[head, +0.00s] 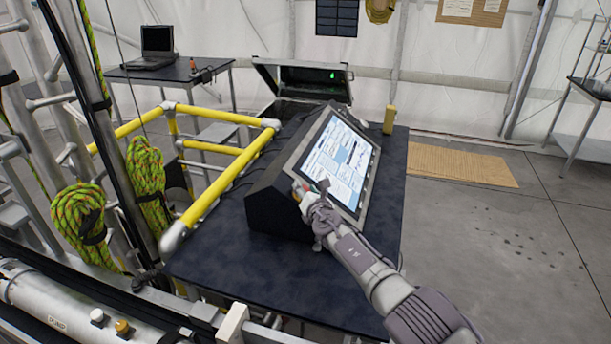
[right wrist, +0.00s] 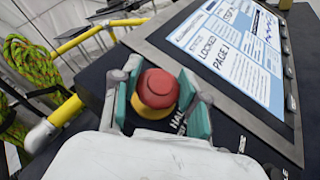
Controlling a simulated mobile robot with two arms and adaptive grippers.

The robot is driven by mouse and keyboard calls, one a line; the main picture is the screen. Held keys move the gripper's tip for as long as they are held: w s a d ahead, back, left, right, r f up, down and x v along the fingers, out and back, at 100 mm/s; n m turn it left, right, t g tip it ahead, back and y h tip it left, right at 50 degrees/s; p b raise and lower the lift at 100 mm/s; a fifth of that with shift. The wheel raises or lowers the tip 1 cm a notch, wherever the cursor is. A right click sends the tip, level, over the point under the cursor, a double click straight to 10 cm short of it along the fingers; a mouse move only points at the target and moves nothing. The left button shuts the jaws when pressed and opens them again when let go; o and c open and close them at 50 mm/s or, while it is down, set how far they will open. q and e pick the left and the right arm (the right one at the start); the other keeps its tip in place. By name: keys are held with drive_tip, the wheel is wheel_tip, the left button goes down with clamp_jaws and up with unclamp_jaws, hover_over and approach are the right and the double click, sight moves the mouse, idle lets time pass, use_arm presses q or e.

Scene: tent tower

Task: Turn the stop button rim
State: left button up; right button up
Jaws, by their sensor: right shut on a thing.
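The stop button (right wrist: 158,88) has a red cap over a yellow base and sits on the black console (head: 270,202) below the lit screen (head: 341,158). In the right wrist view the screen reads "LOCKED". My right gripper (right wrist: 160,100) is closed around the button, with one teal-padded finger on each side of it. In the head view my right gripper (head: 312,192) is at the console's lower left front corner and largely hides the button. My left gripper is not in view.
The console stands on a dark table (head: 220,255). A yellow railing (head: 225,188) runs along the table's left side, with green rope coils (head: 80,212) beyond it. An open case (head: 302,80) lies behind the console.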

drive_tip(key=shift+r+m+h+p, duration=0.35)
drive_tip(key=shift+m+h+p, duration=0.45)
drive_tip(key=shift+m+h, duration=0.25)
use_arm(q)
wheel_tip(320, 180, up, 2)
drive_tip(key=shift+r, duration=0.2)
use_arm(e)
drive_tip(key=shift+f+m+g+h, duration=0.2)
drive_tip(key=shift+m+g+h, duration=0.1)
drive_tip(key=shift+m+h, duration=0.2)
drive_tip(key=shift+f+h, duration=0.2)
drive_tip(key=shift+h, duration=0.05)
drive_tip(key=o, duration=1.2)
drive_tip(key=shift+c, duration=0.2)
drive_tip(key=shift+d, duration=0.1)
